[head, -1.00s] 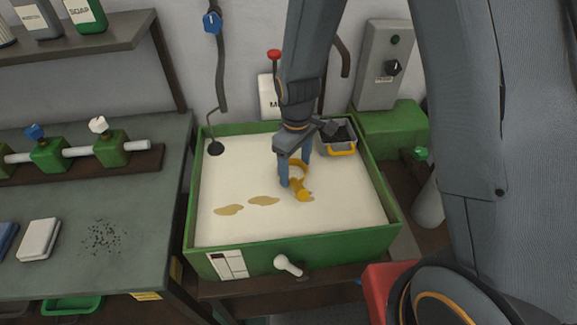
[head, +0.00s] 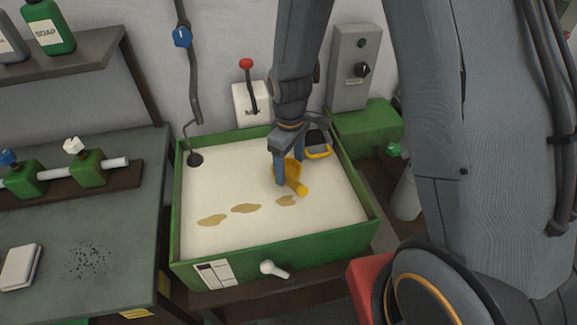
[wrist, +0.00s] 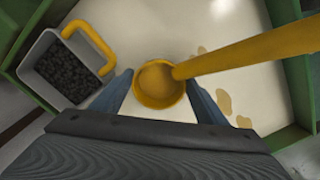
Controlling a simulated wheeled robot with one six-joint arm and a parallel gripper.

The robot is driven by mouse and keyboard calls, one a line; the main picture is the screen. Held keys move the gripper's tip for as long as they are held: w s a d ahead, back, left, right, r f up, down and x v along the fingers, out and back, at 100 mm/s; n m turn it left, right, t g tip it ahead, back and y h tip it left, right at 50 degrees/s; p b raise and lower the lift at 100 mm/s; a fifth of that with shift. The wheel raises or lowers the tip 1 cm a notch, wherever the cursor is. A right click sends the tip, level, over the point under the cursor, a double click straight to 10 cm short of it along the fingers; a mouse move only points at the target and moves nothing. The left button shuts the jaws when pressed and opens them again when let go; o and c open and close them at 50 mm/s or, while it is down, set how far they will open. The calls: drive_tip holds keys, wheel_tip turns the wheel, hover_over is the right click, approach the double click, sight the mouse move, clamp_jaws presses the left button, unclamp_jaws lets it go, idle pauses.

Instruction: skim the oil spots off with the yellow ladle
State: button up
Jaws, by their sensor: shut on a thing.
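My gripper (head: 284,174) is shut on the yellow ladle (head: 293,173) over the back-right half of the green tank. In the wrist view, the round ladle cup (wrist: 160,86) sits between my fingers (wrist: 160,92), and its handle (wrist: 245,54) runs to the upper right. The cup's inside looks tan; I cannot tell whether it holds oil. The tank's pale liquid bears three tan oil spots: a left one (head: 212,220), a middle one (head: 245,208) and a right one (head: 286,201) just in front of the ladle. I cannot tell whether the ladle touches the liquid.
A grey box (wrist: 47,98) of black grains with a yellow handle (wrist: 92,45) sits at the tank's back-right corner. The green tank rim (head: 177,205) surrounds the liquid. A red-knobbed lever (head: 247,64) stands behind.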

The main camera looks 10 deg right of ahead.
drive_tip(key=shift+r+p, duration=2.3)
drive_tip(key=shift+r, duration=2.7)
